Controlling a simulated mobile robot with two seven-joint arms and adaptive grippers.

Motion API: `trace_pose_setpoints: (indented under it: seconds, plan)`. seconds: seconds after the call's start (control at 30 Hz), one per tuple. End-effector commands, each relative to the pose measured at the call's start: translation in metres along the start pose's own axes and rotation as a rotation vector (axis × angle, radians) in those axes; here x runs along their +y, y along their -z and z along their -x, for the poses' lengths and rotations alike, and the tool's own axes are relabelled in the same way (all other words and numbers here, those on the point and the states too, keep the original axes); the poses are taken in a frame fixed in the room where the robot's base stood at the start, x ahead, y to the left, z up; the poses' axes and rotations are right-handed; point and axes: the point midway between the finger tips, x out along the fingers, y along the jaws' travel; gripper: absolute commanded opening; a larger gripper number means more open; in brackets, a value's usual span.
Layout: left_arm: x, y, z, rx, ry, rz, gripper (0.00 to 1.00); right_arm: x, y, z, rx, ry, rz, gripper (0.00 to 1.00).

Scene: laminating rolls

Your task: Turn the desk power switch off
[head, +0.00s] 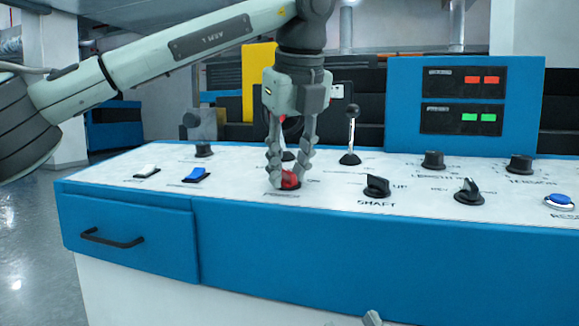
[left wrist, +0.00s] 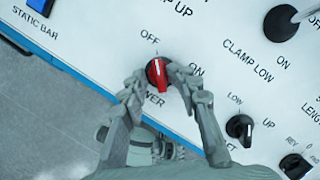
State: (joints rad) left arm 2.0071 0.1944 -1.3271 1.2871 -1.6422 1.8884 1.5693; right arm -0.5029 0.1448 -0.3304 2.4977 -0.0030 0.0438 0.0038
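The desk power switch (head: 291,180) is a red rotary knob on the white desk top. It also shows in the left wrist view (left wrist: 157,74), with OFF printed above it, ON to its right and a partly hidden POWER below. Its red grip runs roughly along the line from OFF to POWER; a pale mark shows near the upper end. My left gripper (head: 288,174) points down with one finger on each side of the knob, the fingertips against it; it also shows in the left wrist view (left wrist: 158,83). A small grey tip (head: 372,318) at the head view's bottom edge may be my right gripper.
A black SHAFT knob (head: 377,187) stands to the right of the power switch. A blue rocker switch (head: 195,175) and a white one (head: 147,171) lie to the left. A black-balled lever (head: 351,130) rises behind. A blue display box (head: 400,110) stands at the back right.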

Motion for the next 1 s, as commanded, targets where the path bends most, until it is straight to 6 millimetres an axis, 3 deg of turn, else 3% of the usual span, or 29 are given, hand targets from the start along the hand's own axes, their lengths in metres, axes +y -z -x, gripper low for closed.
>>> trace_pose_setpoints:
  seconds: [0.17,0.6,0.8,1.0]
  plan:
    - [-0.001,-0.001,0.016,-0.004,0.003,0.002,0.3,0.0,0.0,0.0,-0.001,0.0,0.0,0.4]
    - [0.0,0.0,0.103,-0.003,0.0,0.001,0.3,0.0,0.001,0.0,0.002,0.001,-0.001,0.4]
    - [0.0,0.001,0.118,0.0,-0.001,-0.001,0.3,0.0,0.001,0.0,0.002,0.001,-0.001,0.4]
    - [0.0,0.001,0.12,0.001,-0.001,-0.001,0.3,-0.001,0.001,0.0,0.002,0.001,-0.001,0.4]
